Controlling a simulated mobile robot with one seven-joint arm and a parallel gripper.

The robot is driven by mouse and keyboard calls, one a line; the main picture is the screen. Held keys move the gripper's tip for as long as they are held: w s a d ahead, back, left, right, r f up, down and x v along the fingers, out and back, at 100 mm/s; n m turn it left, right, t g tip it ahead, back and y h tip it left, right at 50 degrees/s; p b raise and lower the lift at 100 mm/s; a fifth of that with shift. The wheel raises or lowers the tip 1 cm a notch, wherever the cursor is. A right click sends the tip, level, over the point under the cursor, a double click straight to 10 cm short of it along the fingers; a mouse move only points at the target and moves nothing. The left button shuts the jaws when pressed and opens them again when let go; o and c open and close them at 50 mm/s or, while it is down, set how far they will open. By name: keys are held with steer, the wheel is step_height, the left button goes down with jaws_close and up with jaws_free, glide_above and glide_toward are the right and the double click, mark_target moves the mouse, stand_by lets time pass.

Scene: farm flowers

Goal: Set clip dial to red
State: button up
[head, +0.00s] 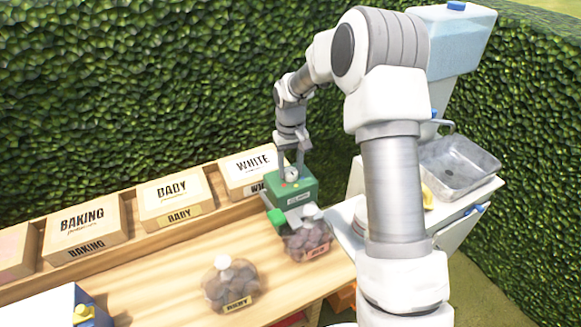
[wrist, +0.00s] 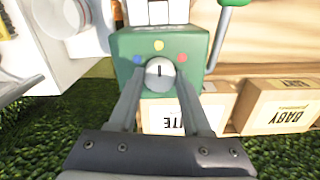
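The clip dial (wrist: 160,74) is a round pale knob with a dark pointer line on the face of a green machine (wrist: 170,48). Coloured dots surround it: blue at left, yellow (wrist: 159,45) at top, red (wrist: 182,58) at right. The pointer line stands upright in the wrist view, in line with the yellow dot. My gripper (wrist: 160,80) has one finger on each side of the dial, apart; firm contact cannot be seen. In the head view my gripper (head: 290,165) reaches down to the top of the green machine (head: 294,191).
The machine stands at the right end of a wooden bench (head: 160,270). Labelled boxes (head: 176,203) line the back by the hedge. A metal sink (head: 460,165) is at right.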

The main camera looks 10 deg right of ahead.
jaws_close()
steer(key=shift+m, duration=0.4)
steer(key=m+b, duration=0.2)
steer(key=m, duration=0.2)
steer(key=shift+m, duration=0.4)
steer(key=m, duration=0.6)
steer(key=shift+m, duration=0.3)
steer(key=o, duration=0.6)
jaws_free()
